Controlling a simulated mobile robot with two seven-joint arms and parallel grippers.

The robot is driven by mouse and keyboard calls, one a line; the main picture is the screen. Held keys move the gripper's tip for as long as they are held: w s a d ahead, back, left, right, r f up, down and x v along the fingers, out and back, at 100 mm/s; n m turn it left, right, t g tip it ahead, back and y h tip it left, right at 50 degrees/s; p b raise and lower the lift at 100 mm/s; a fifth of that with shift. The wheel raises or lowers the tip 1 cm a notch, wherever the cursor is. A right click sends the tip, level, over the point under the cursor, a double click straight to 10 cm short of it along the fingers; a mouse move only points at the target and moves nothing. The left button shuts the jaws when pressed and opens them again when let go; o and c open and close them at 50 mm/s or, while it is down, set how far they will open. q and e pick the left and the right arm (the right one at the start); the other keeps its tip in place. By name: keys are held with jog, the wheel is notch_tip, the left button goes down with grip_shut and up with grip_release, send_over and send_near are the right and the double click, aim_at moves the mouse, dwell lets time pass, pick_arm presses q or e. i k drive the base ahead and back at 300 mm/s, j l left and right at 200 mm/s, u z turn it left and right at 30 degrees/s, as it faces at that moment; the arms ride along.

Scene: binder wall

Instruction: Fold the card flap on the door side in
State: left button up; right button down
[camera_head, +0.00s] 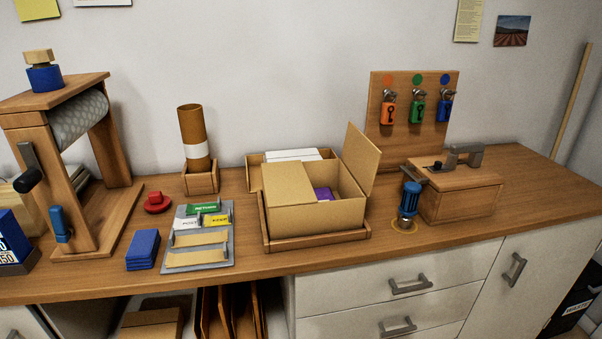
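An open card box (320,218) stands in a low wooden tray (318,239) in the middle of the counter. Its left flap (287,184) lies folded in, flat over the left part of the opening. Its right flap (361,160) stands up and leans outward to the right, on the side of the cabinet door (543,265). A purple thing (323,193) shows inside the uncovered right part of the box. Neither of my grippers is in view.
A blue cylinder-shaped tool (409,201) stands close to the box's right, before a wooden block with a grey handle (458,190). A padlock board (413,118) rises behind. A grey card rack (199,239) lies left. Counter is clear at far right.

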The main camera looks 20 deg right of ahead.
aim_at(362, 158)
jog(key=l, duration=0.8)
jog(key=i+l, duration=0.1)
jog(key=l, duration=0.75)
